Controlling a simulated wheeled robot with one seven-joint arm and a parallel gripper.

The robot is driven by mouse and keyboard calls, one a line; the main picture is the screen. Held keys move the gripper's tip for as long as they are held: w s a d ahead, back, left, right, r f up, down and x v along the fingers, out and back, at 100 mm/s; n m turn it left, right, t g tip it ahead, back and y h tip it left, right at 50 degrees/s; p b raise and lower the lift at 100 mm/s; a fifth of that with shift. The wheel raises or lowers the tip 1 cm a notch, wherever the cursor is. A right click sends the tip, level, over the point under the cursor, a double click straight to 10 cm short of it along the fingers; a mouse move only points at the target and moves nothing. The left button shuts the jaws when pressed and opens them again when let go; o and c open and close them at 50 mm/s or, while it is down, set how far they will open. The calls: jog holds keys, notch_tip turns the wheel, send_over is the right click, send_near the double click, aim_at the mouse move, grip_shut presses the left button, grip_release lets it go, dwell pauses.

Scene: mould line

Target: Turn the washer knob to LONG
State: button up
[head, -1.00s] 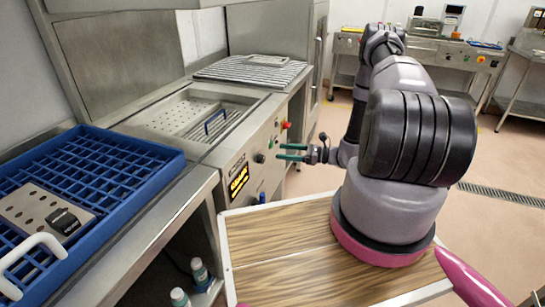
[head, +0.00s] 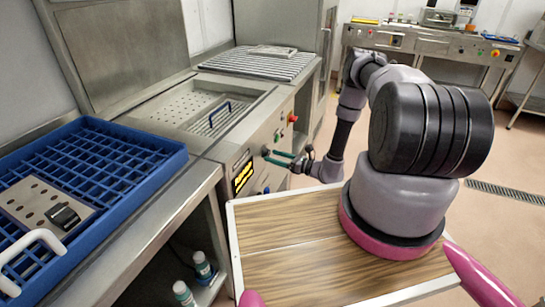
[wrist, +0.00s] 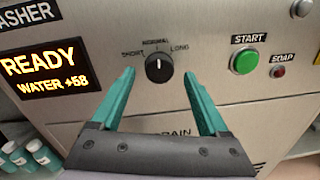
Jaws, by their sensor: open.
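The washer knob (wrist: 158,68) is a round black dial on the steel front panel in the wrist view. Its white pointer line points up at NORMAL, between SHORT on the left and LONG on the right. My gripper (wrist: 158,82) has two teal fingers spread wide, one to each side below the knob, and nothing shows between them. I cannot tell whether the fingertips touch the panel. In the head view my gripper (head: 279,155) is close to the washer panel (head: 252,150), and the knob is mostly hidden by the fingers.
A lit display (wrist: 45,72) reads READY, WATER +58. A green START button (wrist: 244,61) and a small red SOAP button (wrist: 278,72) are to the right of the knob. A blue rack (head: 105,170) stands on the counter at left. Bottles (head: 202,266) stand below.

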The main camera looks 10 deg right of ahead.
jog(key=shift+w+a, duration=0.4)
jog(key=shift+a, duration=0.15)
grip_shut()
jog(key=shift+m, duration=0.3)
jog(key=m, duration=0.9)
jog(key=shift+g, duration=0.3)
jog(key=shift+s, duration=0.1)
